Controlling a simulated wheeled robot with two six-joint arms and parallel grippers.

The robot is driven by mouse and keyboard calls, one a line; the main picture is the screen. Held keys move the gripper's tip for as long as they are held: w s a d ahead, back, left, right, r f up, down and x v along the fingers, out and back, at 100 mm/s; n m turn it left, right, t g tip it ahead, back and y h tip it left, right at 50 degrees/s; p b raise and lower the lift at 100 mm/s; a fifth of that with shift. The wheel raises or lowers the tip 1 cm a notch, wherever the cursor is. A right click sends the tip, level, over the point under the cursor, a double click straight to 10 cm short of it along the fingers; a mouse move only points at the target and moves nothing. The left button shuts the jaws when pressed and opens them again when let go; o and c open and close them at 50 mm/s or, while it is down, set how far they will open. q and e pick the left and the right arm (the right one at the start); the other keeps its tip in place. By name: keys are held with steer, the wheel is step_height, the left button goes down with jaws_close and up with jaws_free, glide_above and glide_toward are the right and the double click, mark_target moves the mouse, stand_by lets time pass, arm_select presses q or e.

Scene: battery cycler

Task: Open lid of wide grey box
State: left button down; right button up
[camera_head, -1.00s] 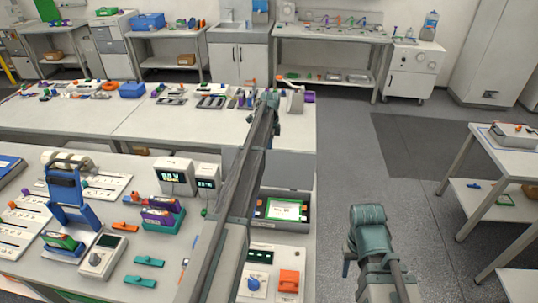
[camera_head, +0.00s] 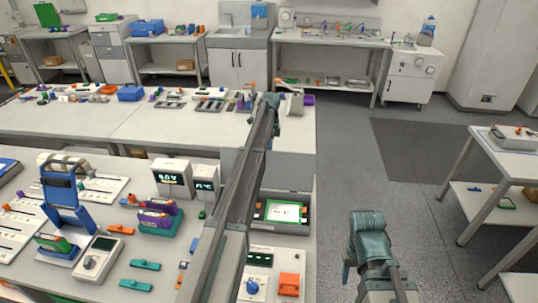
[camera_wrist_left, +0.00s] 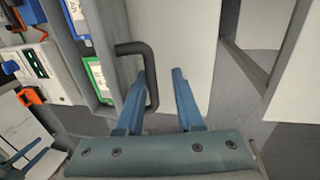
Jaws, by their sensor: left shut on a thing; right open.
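The wide grey box (camera_head: 310,213) sits at the right end of the near bench. I see into it, onto a green-edged white item (camera_head: 284,211). A grey panel (camera_head: 290,172), apparently its lid, stands raised behind it. In the left wrist view, the box's compartments lie at left, with a dark bar handle (camera_wrist_left: 149,62) beside the wall. My left gripper (camera_wrist_left: 160,78) is shut on the handle, which meets its left finger; its exact contact is hard to see. My right gripper (camera_head: 352,272) is open, away from the bench, partly hidden.
A control unit with an orange block (camera_head: 289,284) stands in front of the box. Two display units (camera_head: 173,177) and a blue stand (camera_head: 62,205) are left of it. The far bench (camera_head: 150,120) lies behind. The floor right of the bench is clear.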

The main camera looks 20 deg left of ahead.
arm_select(q)
steer(key=c, duration=0.9)
jaws_free()
steer(key=shift+w+a+f, duration=0.1)
steer(key=shift+w+a, duration=0.15)
steer(key=shift+w, duration=0.65)
steer(key=shift+w+f, duration=0.1)
steer(key=shift+f, duration=0.1)
steer(key=shift+s+p+v, duration=0.2)
steer(key=shift+p+v, duration=1.65)
steer(key=shift+p, duration=0.1)
steer(key=shift+s+p+v, duration=0.25)
steer(key=shift+p+v, duration=1.65)
steer(key=shift+d+r, duration=0.1)
